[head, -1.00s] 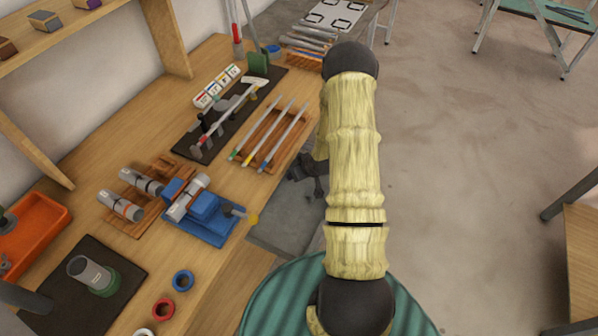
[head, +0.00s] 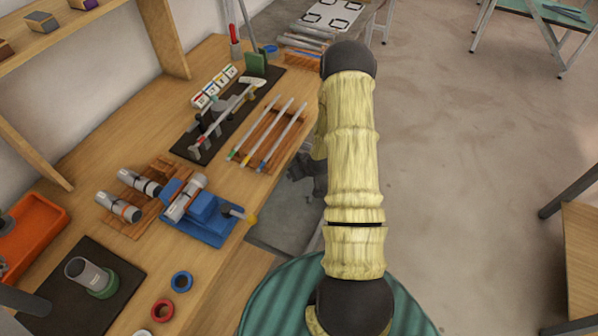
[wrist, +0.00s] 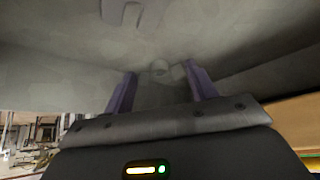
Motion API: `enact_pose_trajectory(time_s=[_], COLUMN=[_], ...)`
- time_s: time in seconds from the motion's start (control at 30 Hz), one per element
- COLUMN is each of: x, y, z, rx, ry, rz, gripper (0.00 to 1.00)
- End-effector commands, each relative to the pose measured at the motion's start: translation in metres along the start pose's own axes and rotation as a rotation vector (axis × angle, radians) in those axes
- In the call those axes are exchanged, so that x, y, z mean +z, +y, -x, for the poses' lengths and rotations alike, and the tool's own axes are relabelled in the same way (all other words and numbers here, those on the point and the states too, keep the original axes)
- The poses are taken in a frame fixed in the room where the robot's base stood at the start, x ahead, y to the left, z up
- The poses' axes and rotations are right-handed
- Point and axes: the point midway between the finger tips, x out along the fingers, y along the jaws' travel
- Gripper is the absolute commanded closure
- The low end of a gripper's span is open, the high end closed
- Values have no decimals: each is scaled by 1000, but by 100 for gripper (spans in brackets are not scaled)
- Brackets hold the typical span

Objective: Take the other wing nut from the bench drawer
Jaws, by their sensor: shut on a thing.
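The bench drawer (head: 272,228) is open at the bench's front edge, with a grey inside. My gripper (wrist: 160,76) is down in the drawer in the wrist view, its two purple fingers on either side of a small grey piece. This piece, the wing nut (wrist: 160,68), is dim and blends with the grey drawer floor (wrist: 60,75). My gripper is shut on it. In the head view my arm hides most of the gripper and the nut cannot be seen.
A red ring (head: 162,310) and a blue ring (head: 182,281) lie near the front edge. Open floor (head: 470,170) lies to the right.

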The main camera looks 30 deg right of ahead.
Motion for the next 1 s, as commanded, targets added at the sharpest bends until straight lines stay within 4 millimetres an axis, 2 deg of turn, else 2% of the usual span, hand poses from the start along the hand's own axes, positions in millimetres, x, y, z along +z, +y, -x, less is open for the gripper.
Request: enact_pose_trajectory(time_s=[0.17, 0.4, 0.43, 0.5, 1.0], x=[-6, 34, 24, 15, -40], y=[1, 1, 1, 1, 1], z=[8, 30, 38, 49, 135], rx=[2, 2, 3, 2, 2], ry=[3, -2, 5, 6, 4], rz=[0, -4, 0, 1, -1], gripper=[65, 65, 65, 65, 65])
